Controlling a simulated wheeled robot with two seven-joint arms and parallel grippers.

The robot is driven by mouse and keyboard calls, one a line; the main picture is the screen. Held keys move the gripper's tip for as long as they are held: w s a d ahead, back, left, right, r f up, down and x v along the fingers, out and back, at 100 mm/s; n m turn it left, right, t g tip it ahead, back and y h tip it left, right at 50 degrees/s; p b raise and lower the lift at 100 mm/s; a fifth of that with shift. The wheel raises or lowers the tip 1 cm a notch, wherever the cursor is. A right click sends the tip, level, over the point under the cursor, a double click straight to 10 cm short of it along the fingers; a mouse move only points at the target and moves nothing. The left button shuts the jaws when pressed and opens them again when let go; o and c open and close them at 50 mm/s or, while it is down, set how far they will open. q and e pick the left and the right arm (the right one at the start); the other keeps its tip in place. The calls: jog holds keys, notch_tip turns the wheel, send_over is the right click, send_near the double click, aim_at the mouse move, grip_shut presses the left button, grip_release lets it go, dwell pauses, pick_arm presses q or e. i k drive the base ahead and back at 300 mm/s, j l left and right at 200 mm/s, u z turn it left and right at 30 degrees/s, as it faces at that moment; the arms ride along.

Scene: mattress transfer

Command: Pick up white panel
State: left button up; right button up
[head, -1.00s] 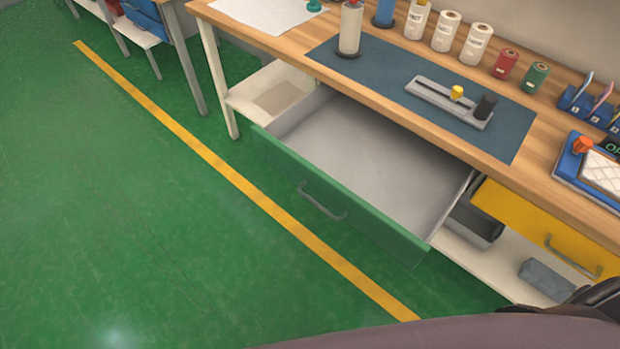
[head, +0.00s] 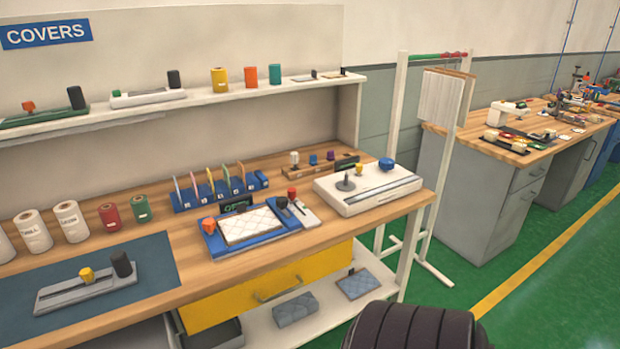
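A stack of white panels (head: 440,98) hangs from a wooden clamp bar on a white rack to the right of the workbench. A white quilted panel (head: 250,224) lies in a blue frame (head: 218,246) on the workbench. I cannot tell which of these the task names. Neither gripper is in view. A dark ribbed part at the bottom right looks like part of my arm.
The wooden workbench (head: 160,232) fills the left and middle, with a shelf (head: 235,96) above it. A white device (head: 366,187) sits near its right end. A second bench (head: 490,146) stands beyond the rack. Green floor (head: 555,262) is clear at right.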

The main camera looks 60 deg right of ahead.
aim_at(245, 225)
jog(key=z, duration=1.65)
jog(key=l+u, duration=0.1)
jog(key=i+l, duration=0.05)
